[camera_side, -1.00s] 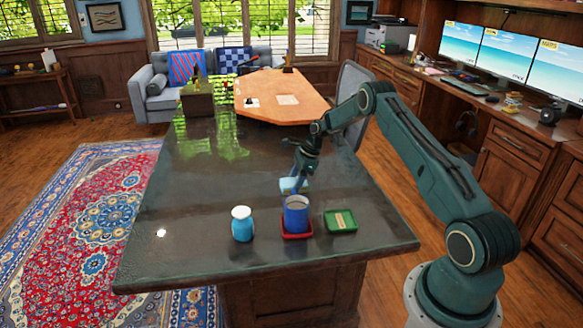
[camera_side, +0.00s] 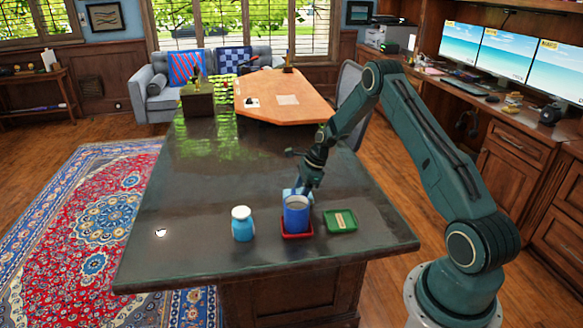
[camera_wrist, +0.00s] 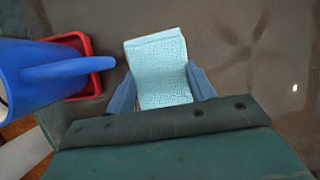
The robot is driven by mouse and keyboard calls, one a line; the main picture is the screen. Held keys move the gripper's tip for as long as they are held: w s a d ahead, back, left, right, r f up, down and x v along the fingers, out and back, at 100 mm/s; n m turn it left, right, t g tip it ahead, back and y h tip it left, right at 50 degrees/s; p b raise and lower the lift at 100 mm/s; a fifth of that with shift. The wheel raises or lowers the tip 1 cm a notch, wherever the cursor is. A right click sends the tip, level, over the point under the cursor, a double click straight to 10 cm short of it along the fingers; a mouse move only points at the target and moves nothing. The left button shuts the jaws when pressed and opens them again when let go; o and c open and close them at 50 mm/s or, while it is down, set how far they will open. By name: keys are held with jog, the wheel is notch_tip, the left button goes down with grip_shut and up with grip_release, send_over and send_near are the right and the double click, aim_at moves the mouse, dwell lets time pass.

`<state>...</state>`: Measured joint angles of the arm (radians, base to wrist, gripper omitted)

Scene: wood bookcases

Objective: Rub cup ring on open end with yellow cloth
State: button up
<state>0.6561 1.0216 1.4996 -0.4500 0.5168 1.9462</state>
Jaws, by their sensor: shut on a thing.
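A blue cup (camera_side: 297,216) stands upright in a red tray (camera_side: 297,235), its pale grey open top facing up. In the wrist view the cup (camera_wrist: 35,75) is at the left, with its handle pointing right, towards my gripper. My gripper (camera_side: 309,186) is just behind the cup in the side view. It is shut on a light blue cloth-like pad (camera_wrist: 158,72) with a cracked texture, which shows between its two fingers (camera_wrist: 160,90). The pad is beside the handle tip, with a small gap in the wrist view. No yellow cloth shows.
A blue jar with a white lid (camera_side: 241,223) stands left of the cup. A green tray (camera_side: 340,220) with a tan strip lies to the right. The dark table (camera_side: 210,190) is clear behind and to the left; its front edge is near.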

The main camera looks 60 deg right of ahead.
jog(key=shift+o, duration=0.2)
jog(key=shift+w+d, duration=2.95)
jog(key=shift+d, duration=0.05)
notch_tip(320, 180, up, 8)
jog(key=shift+c, duration=0.2)
jog(key=shift+a, duration=0.1)
